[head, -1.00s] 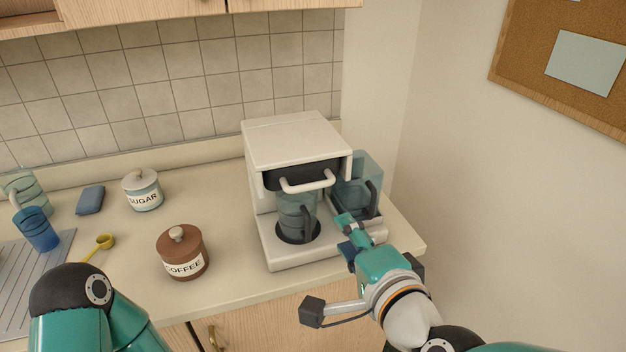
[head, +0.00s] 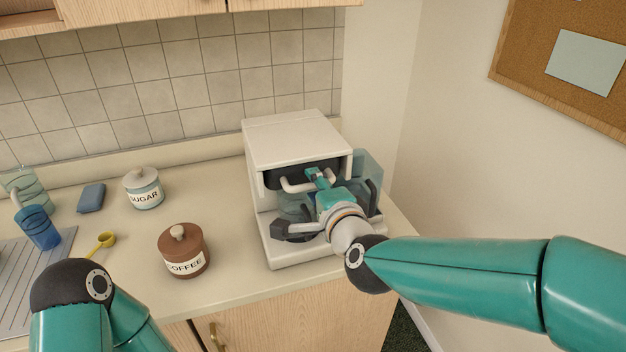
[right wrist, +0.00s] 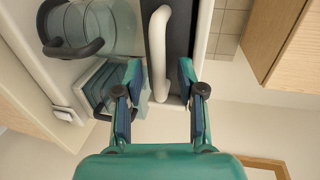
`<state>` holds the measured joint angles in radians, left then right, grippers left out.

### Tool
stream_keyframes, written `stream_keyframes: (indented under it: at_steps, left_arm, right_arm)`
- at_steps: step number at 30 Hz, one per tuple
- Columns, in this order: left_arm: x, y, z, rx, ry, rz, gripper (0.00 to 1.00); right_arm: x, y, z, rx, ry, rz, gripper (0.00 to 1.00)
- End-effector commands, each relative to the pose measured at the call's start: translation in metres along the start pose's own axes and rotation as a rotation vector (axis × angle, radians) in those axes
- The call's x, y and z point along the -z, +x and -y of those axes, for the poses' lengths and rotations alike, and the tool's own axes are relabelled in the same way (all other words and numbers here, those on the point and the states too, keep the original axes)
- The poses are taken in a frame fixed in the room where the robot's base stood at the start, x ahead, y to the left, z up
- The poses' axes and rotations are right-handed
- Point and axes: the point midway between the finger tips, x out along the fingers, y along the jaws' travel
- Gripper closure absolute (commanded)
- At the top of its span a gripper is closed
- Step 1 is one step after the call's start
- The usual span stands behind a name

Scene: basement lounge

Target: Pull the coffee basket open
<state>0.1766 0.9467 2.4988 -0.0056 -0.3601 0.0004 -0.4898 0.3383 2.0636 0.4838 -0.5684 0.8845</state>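The white coffee machine (head: 297,138) stands on the counter. Its coffee basket (head: 272,179) has a dark front under the top housing, with a white bar handle (head: 293,187). My right gripper (head: 317,176) is at the right part of this handle. In the right wrist view the handle (right wrist: 159,45) runs in between the two fingers of my right gripper (right wrist: 160,80). The fingers are apart, one on each side of the handle, with a visible gap. The glass carafe below is partly hidden by my right gripper. My left gripper is out of view; only my left arm shows.
A clear bluish container (head: 369,168) stands at the machine's right side. A brown coffee jar (head: 184,262), a sugar jar (head: 144,197), a yellow scoop (head: 105,240) and a blue cup (head: 38,228) are to the left. The wall is close on the right.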

Motion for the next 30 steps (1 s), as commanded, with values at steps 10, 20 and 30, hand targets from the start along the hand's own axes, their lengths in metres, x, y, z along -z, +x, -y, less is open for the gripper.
stream_keyframes:
  at_steps: [10, 20, 30]
  left_arm:
    - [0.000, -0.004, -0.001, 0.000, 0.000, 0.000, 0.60]
    - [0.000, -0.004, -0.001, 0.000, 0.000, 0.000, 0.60]
    - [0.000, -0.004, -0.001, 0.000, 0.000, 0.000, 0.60]
  right_arm:
    - [0.000, 0.017, 0.000, 0.001, -0.001, -0.001, 0.61]
    - [0.001, 0.017, 0.000, 0.000, -0.001, -0.001, 0.89]
    - [0.001, 0.016, 0.000, 0.002, -0.001, -0.001, 1.00]
